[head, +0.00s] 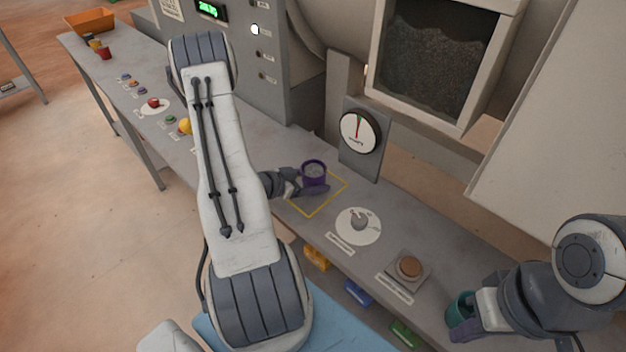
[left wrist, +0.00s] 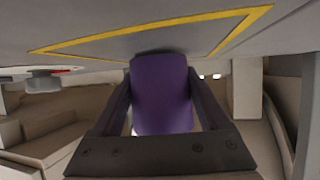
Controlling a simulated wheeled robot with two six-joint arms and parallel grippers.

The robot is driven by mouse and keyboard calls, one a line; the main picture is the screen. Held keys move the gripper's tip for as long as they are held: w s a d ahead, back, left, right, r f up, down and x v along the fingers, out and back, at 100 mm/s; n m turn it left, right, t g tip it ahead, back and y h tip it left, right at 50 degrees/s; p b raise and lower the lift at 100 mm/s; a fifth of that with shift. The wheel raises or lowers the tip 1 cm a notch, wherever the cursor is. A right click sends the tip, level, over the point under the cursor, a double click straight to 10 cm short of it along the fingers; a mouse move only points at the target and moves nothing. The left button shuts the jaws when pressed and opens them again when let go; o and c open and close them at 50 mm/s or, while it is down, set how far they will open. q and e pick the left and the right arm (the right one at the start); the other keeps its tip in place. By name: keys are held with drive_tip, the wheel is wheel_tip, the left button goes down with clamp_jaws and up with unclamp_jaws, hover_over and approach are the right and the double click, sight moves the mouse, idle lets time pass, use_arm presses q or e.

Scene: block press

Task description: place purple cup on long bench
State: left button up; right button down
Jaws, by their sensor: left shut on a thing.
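The purple cup (head: 313,172) is upright at the yellow outlined square (head: 309,214) on the long grey bench (head: 270,140). My left gripper (head: 316,187) is shut on the cup from its near left side. In the left wrist view the cup (left wrist: 161,95) fills the space between the fingers, with the yellow outline (left wrist: 150,38) and bench surface close at its end. I cannot tell whether the cup touches the bench. My right gripper (head: 466,325) is at a teal cup (head: 461,308) by the bench's right part; its fingers partly hide that cup.
A gauge (head: 360,132) stands behind the square. A dial (head: 358,224) and a brown button (head: 409,267) lie to its right. A red button (head: 154,103) and several small buttons are further left. An orange bin (head: 91,20) and a red cup (head: 104,53) are at the far end.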

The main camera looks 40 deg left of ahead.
use_arm(q)
drive_tip(key=shift+f, duration=0.2)
drive_tip(key=shift+f, duration=0.15)
drive_tip(key=o, duration=1.4)
drive_tip(key=shift+c, duration=0.2)
drive_tip(key=shift+r, duration=0.25)
drive_tip(key=shift+s+a+r, duration=0.1)
drive_tip(key=shift+s+a, duration=0.05)
drive_tip(key=shift+s, duration=0.1)
drive_tip(key=v, duration=1.1)
drive_tip(key=shift+s+r+b, duration=0.2)
drive_tip(key=shift+s+b, duration=0.1)
drive_tip(key=shift+b, duration=0.1)
drive_tip(key=shift+s, duration=0.1)
